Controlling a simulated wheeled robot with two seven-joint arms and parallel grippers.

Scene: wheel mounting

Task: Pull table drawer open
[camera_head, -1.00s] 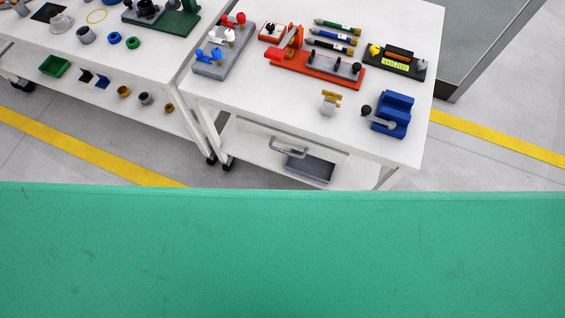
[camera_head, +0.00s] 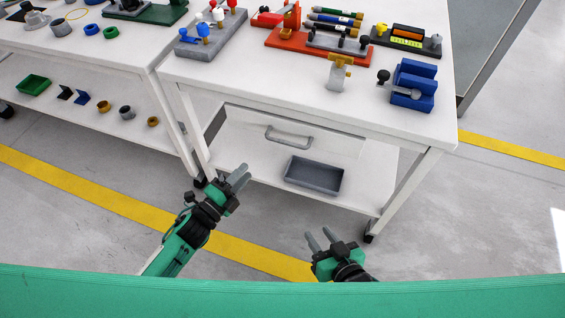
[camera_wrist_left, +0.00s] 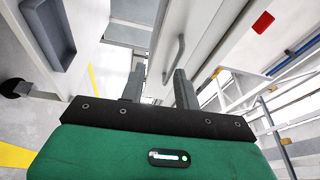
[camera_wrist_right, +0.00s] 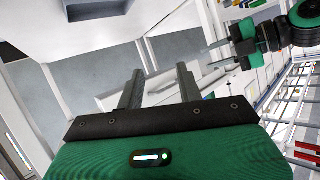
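The table drawer (camera_head: 325,148) has a white front under the tabletop and looks closed. Its grey bar handle (camera_head: 289,138) is on the front; the handle also shows in the left wrist view (camera_wrist_left: 175,57), ahead of the fingers. My left gripper (camera_head: 240,174) is open and empty, below and left of the handle and apart from it. In the left wrist view its fingers (camera_wrist_left: 158,86) are spread with nothing between them. My right gripper (camera_head: 320,239) is open and empty, lower and right, in front of the table; its spread fingers also show in the right wrist view (camera_wrist_right: 160,90).
A grey tray (camera_head: 314,176) stands on the lower shelf beneath the drawer. The white tabletop (camera_head: 250,95) carries several fixtures, including a blue block (camera_head: 412,86). Another white table (camera_head: 110,55) stands at left. A table leg (camera_head: 408,190) is at right.

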